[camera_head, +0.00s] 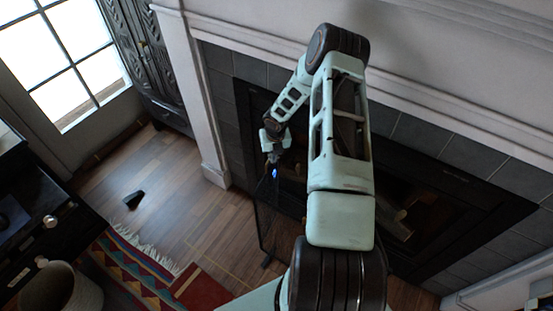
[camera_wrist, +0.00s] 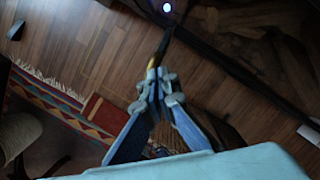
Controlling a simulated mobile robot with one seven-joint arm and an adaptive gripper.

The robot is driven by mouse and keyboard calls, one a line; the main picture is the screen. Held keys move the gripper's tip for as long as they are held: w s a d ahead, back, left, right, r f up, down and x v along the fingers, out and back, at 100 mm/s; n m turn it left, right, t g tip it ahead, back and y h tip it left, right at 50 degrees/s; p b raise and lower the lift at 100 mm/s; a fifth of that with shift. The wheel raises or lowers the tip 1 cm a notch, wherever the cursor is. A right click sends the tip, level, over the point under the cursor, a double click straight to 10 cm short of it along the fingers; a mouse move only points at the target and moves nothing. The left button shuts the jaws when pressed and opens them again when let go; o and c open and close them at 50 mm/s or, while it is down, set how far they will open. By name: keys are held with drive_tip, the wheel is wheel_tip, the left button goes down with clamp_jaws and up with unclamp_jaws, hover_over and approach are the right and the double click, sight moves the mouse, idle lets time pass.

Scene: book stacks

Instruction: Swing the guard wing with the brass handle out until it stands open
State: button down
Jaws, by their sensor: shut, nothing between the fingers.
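The guard wing (camera_head: 275,218) is a dark, see-through panel in a thin black frame. In the head view it stands upright in front of the fireplace, angled out over the wood floor, and my arm hides part of it. In the wrist view its dark edge (camera_wrist: 165,44) runs up from my fingertips. A small yellowish piece, probably the brass handle (camera_wrist: 151,72), shows right by the fingertips. My gripper (camera_wrist: 159,84) is shut with nothing held, close beside the wing's edge; I cannot tell whether it touches. In the head view my gripper (camera_head: 270,163) is at the wing's upper end.
The dark fireplace (camera_head: 455,210) with logs lies behind my arm, framed by grey tiles and a pale surround (camera_head: 190,95). A patterned rug (camera_head: 135,265), a small black object (camera_head: 134,200) and a dark cabinet (camera_head: 45,225) are to the left. Wood floor between is mostly clear.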

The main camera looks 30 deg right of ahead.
drive_tip(key=shift+w+a, duration=1.1)
drive_tip(key=shift+w, duration=0.15)
